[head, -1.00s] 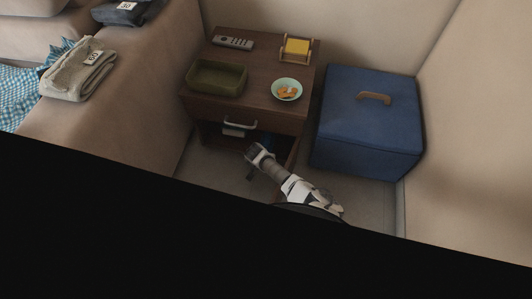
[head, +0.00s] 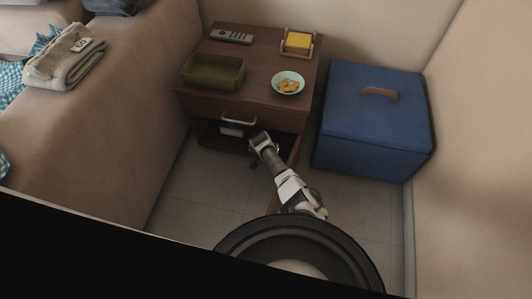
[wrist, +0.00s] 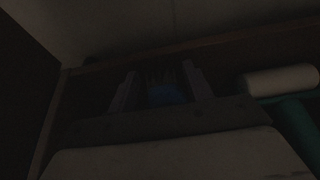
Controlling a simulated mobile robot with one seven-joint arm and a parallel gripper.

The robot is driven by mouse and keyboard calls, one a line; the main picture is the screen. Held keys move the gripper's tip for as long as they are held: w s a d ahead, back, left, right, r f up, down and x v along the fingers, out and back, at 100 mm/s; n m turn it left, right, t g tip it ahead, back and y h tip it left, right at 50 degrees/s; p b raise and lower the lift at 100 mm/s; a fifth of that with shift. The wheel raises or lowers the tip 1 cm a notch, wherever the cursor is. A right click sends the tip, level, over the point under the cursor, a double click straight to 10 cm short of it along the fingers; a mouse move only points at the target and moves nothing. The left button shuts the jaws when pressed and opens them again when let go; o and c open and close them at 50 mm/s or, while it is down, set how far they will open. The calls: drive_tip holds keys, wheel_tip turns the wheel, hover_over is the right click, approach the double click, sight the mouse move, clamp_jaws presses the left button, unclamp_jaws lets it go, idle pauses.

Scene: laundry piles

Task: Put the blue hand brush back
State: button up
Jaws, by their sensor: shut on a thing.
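The blue hand brush (wrist: 165,95) shows dimly in the wrist view, between the two fingers of my gripper (wrist: 161,88). My gripper is shut on it. In the head view my gripper (head: 259,143) is at the open front of the dark wooden nightstand (head: 262,103), below its drawer handle. The brush cannot be made out in the head view. The wrist view is very dark, so whether the brush touches the shelf cannot be told.
A white roller with a teal handle (wrist: 298,130) lies right of my fingers in the wrist view. A green tray (head: 213,72), a bowl (head: 288,82), a remote (head: 232,37) and a yellow block holder (head: 297,42) stand on top. A blue box (head: 375,125) stands close on the right.

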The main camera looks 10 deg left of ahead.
drive_tip(key=o, duration=0.9)
drive_tip(key=shift+p+v, duration=4.1)
drive_tip(key=shift+v, duration=2.05)
drive_tip(key=shift+w, duration=0.1)
